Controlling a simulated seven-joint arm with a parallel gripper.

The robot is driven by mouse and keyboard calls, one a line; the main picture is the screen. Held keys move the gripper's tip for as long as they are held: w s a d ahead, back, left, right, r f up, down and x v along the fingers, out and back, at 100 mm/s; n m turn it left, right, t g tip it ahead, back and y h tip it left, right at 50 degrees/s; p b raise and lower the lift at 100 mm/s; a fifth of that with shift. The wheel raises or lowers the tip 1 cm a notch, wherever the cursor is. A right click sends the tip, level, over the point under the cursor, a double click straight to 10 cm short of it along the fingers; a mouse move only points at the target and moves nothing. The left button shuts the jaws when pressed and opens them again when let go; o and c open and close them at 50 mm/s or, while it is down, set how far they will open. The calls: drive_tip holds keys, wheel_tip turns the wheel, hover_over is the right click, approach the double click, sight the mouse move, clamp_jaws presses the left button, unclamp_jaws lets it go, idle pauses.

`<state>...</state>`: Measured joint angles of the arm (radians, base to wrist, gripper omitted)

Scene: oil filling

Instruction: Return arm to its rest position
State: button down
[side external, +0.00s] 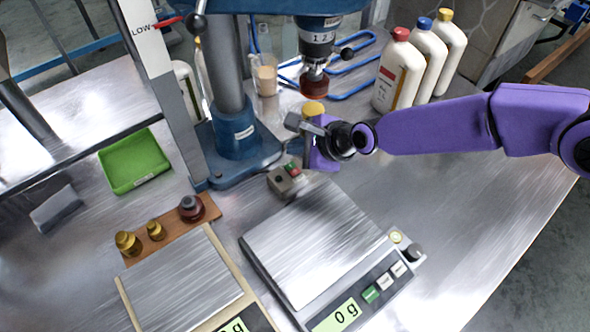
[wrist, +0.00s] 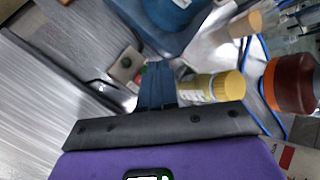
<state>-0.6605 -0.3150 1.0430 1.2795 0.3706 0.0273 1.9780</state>
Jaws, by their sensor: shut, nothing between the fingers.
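My purple arm reaches in from the right in the side view. My gripper (side external: 295,123) is shut and empty, near the blue press column in the middle of the bench. In the wrist view its dark fingers (wrist: 156,72) are together, with nothing between them. A small bottle with a yellow cap (wrist: 230,86) stands close beside the fingers; I cannot tell whether they touch. In the side view its yellow cap (side external: 313,108) shows just above my gripper, and its body is mostly hidden.
The blue press (side external: 237,138) and its dark red-tipped head (side external: 315,85) stand close by. Bottles with red (side external: 401,34), blue and yellow caps stand behind. A scale (side external: 312,240) reading 0 g, a control box (side external: 288,180), weights (side external: 128,243) and a green tray (side external: 135,160) are in front or left.

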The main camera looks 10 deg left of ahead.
drive_tip(key=shift+r, duration=0.25)
idle(0.5)
drive_tip(key=s+d+r+n+g+h, duration=0.1)
drive_tip(key=s+d+r+n, duration=0.35)
drive_tip(key=d, duration=0.35)
drive_tip(key=s+d+r+n+g+h, duration=0.1)
drive_tip(key=s+d+r+n, duration=0.2)
drive_tip(key=d+n, duration=0.3)
drive_tip(key=s+d+r+n+g+h, duration=0.1)
drive_tip(key=s+d+r+n, duration=0.25)
drive_tip(key=d, duration=0.55)
drive_tip(key=s+d+n+h, duration=0.1)
drive_tip(key=s+d+n, duration=0.3)
drive_tip(key=d, duration=0.6)
drive_tip(key=s+d+r+n+g+h, duration=0.1)
drive_tip(key=s+d+n+h, duration=0.1)
drive_tip(key=s+d+n, duration=0.3)
drive_tip(key=s+d+n+h, duration=0.1)
drive_tip(key=s+d+n, duration=0.4)
drive_tip(key=s+d, duration=0.4)
drive_tip(key=d, duration=0.7)
drive_tip(key=shift+d+r+g, duration=0.25)
drive_tip(key=shift+g, duration=0.15)
